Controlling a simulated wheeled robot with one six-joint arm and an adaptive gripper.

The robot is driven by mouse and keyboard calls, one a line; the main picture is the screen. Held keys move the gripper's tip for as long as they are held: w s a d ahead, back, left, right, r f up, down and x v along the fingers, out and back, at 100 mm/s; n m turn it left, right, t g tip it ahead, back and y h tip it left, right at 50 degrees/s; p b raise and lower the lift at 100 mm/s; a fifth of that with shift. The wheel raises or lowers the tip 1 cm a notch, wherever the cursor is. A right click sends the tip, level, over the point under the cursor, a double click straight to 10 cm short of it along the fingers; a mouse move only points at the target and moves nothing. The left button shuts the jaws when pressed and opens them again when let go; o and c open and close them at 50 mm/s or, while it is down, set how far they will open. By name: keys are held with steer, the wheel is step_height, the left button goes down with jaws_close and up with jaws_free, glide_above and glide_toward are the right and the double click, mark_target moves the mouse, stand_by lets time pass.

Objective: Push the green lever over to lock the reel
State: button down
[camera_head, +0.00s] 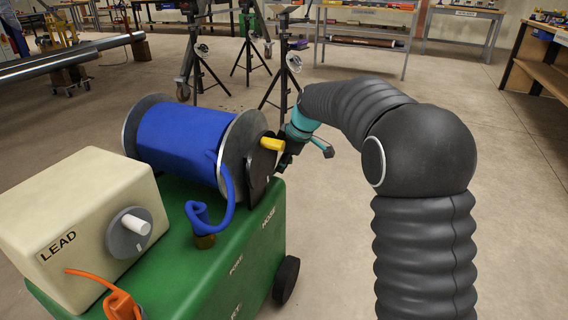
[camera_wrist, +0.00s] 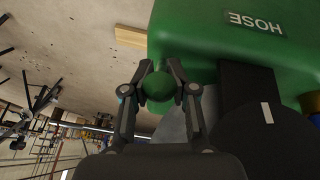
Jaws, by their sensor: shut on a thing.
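The reel (camera_head: 180,135) carries blue hose between two grey flanges on top of a green cart (camera_head: 235,265). A yellow handle (camera_head: 271,144) sticks out from its right side, by a black plate. The lever's round green knob (camera_wrist: 159,88) shows in the wrist view, between the fingers of my gripper (camera_wrist: 160,73), which is shut on it. In the head view my gripper (camera_head: 286,158) is just right of the reel's near flange, and the green lever cannot be made out there. The lever's stem is hidden.
A cream box (camera_head: 85,215) marked LEAD, with a grey dial, stands on the cart's left. An orange lead and a blue hose end lie on the cart. Black tripods (camera_head: 195,75) stand behind. Open floor lies to the right.

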stand_by(0.7)
steer(key=c, duration=1.2)
jaws_free()
steer(key=v, duration=1.2)
